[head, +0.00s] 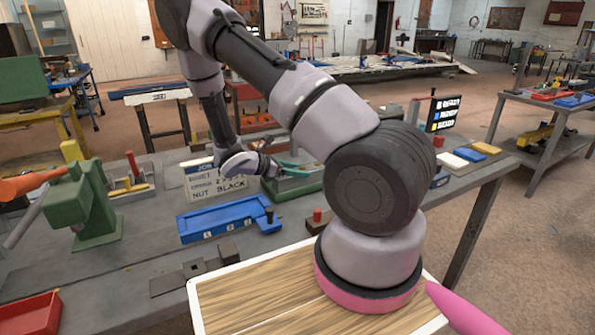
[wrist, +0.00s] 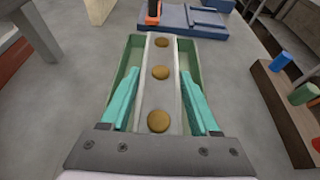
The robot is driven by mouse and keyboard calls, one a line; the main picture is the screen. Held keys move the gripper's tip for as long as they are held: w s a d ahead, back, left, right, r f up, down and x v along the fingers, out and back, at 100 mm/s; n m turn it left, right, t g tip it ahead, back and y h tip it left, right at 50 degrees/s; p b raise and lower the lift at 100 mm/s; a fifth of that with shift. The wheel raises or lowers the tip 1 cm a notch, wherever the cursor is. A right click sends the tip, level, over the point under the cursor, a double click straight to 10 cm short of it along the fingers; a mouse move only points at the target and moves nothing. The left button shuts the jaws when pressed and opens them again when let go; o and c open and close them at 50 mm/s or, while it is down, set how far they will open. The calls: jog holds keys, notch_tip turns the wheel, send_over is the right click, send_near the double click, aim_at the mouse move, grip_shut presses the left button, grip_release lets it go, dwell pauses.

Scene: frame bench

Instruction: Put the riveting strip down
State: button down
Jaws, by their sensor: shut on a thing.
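The riveting strip (wrist: 161,98) is a pale, narrow bar with three round brass-coloured rivets along it. My gripper (wrist: 160,75) has teal fingers, one on each long side of the strip, and is shut on it. A green tray (wrist: 193,60) shows on both sides of the strip in the wrist view. The strip lies over or within the tray; I cannot tell whether it touches the bottom. In the head view my gripper (head: 285,167) is low at the green tray (head: 296,188), behind my arm, and the strip cannot be made out there.
A job card (head: 222,181) stands left of the tray. A blue numbered fixture (head: 222,220) lies in front of it. A green press (head: 85,205) and a red bin (head: 32,315) are at the left. In the wrist view, a rack (wrist: 283,105) with coloured pegs stands at the right.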

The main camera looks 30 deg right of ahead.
jog(key=shift+c, duration=0.6)
grip_release()
jog(key=shift+f, duration=0.1)
jog(key=shift+a, duration=0.1)
jog(key=v, duration=1.2)
jog(key=s+r+m+t+y, duration=0.2)
jog(key=s+r+m+y, duration=0.3)
jog(key=r, duration=0.6)
jog(key=s+a+r+m+t+y, duration=0.1)
jog(key=s+r+m+t+y, duration=0.1)
jog(key=s+r+m+y, duration=0.3)
jog(key=s+a+r+m+t+y, duration=0.1)
jog(key=s+r+m+y, duration=0.4)
jog(key=s+r+m, duration=0.5)
jog(key=shift+s+r+m+t, duration=0.4)
jog(key=shift+r+m+t, duration=0.7)
jog(key=shift+r, duration=2.95)
